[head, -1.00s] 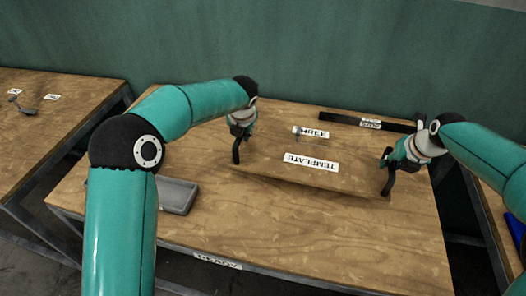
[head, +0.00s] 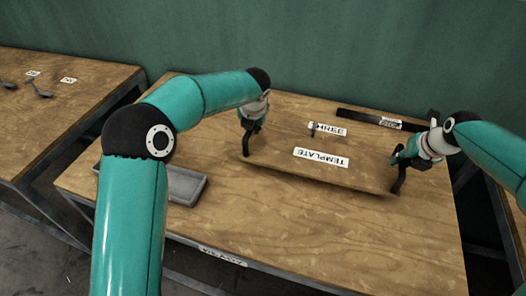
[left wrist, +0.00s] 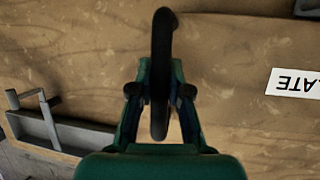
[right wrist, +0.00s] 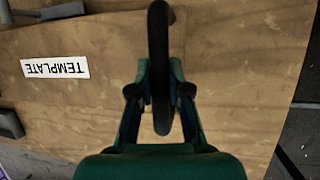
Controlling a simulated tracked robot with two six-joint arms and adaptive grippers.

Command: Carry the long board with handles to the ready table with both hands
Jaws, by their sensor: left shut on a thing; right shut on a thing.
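The long board (head: 290,172), a brown wooden plank with a white TEMPLATE label, is between my two grippers, over the wooden ready table (head: 330,240). It has a dark upright handle at each end. My left gripper (head: 252,125) is shut on the left handle, which also shows in the left wrist view (left wrist: 161,40). My right gripper (head: 404,157) is shut on the right handle, seen in the right wrist view (right wrist: 158,45). The board looks close to level and very near the tabletop. I cannot tell whether it touches.
A grey tray (head: 188,184) lies on the table left of the board, partly behind my left arm. Behind the board are a THREE label (head: 331,131) with a small peg and a dark strip (head: 358,115). Another table (head: 60,110) stands at left. The table's front is clear.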

